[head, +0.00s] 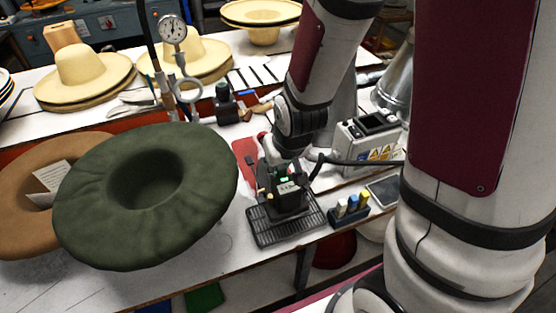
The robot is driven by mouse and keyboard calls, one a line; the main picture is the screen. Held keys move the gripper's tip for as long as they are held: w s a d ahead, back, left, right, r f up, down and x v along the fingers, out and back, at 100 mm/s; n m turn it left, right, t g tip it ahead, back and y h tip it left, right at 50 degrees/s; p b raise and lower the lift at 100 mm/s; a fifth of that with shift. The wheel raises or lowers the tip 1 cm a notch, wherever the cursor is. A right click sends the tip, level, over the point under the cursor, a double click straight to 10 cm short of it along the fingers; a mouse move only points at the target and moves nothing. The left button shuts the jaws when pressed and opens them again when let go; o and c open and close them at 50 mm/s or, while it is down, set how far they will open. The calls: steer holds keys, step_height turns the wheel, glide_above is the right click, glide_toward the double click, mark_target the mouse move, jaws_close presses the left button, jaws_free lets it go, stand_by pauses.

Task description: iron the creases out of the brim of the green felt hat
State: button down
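The green felt hat (105,213) lies at the left of the table with its dark, round hollow facing up. Its wide brim shows soft waves and creases. A small dark iron-like tool (290,199) with green lights stands on a black wire rack (283,232), to the right of the hat. My gripper (280,172) points down at the top of this tool. The fingers are small, dark and partly hidden there, so I cannot tell whether they are closed on it.
A brown hat (38,165) with a paper tag lies partly under the green one. Pale straw hats (85,72), a dial gauge (173,29) on a stand and a dark bottle (225,103) stand behind. A control box (368,145) and small coloured bottles (351,206) are right of the rack.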

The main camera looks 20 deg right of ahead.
step_height(320, 180, up, 2)
steer(key=shift+r+p, duration=0.1)
steer(key=shift+p, duration=0.6)
steer(key=shift+r+p, duration=1.45)
steer(key=shift+r, duration=0.55)
